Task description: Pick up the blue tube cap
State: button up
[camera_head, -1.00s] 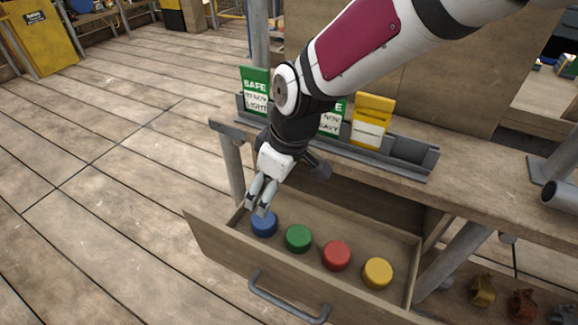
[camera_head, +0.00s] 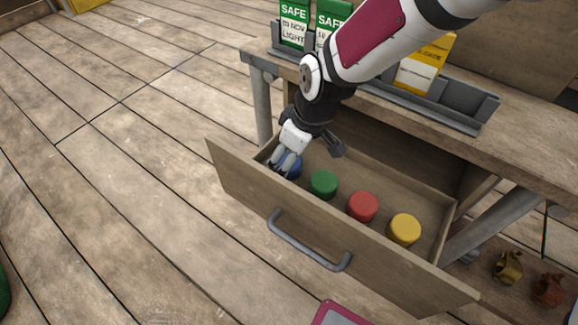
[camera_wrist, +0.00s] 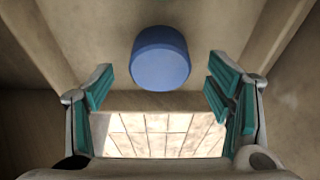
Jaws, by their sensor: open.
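The blue tube cap (camera_head: 292,168) stands in the left end of the open drawer, partly hidden behind my gripper (camera_head: 282,165) in the head view. In the wrist view the blue cap (camera_wrist: 160,58) shows whole, upper middle, between and beyond the fingertips. My gripper (camera_wrist: 163,85) is open, with a teal-padded finger on each side and gaps between the pads and the cap. It holds nothing. In the head view the fingers reach down into the drawer at the cap.
The wooden drawer (camera_head: 300,222) also holds a green cap (camera_head: 324,184), a red cap (camera_head: 363,207) and a yellow cap (camera_head: 405,229) in a row to the right. Its walls stand close around my gripper. The workbench top (camera_head: 440,133) overhangs behind, with a grey card tray (camera_head: 455,110) on it.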

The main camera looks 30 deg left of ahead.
jog(key=shift+x, duration=1.1)
jog(key=c, duration=1)
jog(key=shift+o, duration=0.2)
jog(key=shift+r, duration=0.15)
notch_tip(320, 180, up, 10)
jog(key=p, duration=0.3)
jog(key=shift+p, duration=0.3)
